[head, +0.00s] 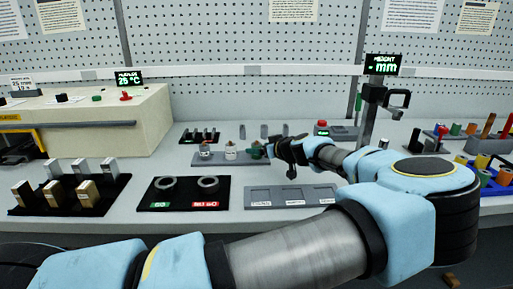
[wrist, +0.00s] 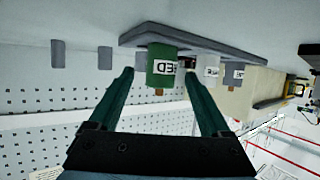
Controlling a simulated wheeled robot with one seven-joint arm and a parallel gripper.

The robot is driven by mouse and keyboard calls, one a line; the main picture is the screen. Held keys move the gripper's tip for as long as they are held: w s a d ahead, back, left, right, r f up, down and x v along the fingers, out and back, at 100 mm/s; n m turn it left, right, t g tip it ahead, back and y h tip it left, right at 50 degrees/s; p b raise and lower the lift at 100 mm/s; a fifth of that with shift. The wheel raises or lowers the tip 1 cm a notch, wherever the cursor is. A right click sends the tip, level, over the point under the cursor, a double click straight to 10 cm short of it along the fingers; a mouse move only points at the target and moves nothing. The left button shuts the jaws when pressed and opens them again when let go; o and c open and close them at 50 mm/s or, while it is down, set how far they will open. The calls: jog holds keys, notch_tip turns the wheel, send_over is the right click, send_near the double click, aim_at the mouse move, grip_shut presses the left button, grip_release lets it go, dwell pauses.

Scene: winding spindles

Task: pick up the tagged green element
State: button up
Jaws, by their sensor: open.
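The green element (wrist: 163,60) carries a white tag with partly visible dark letters, "ED". It sits on a dark grey rack (wrist: 200,44), at one end of a row. In the head view the green element (head: 256,151) is at the right end of the rack (head: 222,160), partly hidden by my gripper (head: 270,149). In the wrist view my gripper (wrist: 160,75) is open, with one finger on each side of the green element. A gap shows on both sides; contact is not visible.
Two whitish tagged elements (head: 231,150) (head: 204,150) stand on the same rack, left of the green one. A grey tray with labelled compartments (head: 290,197) lies in front. A black plate with two rings (head: 183,192) is front left. A height gauge (head: 372,105) stands right.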

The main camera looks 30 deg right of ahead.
jog(key=shift+p+x, duration=0.3)
jog(key=shift+x, duration=0.95)
jog(key=shift+c, duration=0.4)
grip_shut()
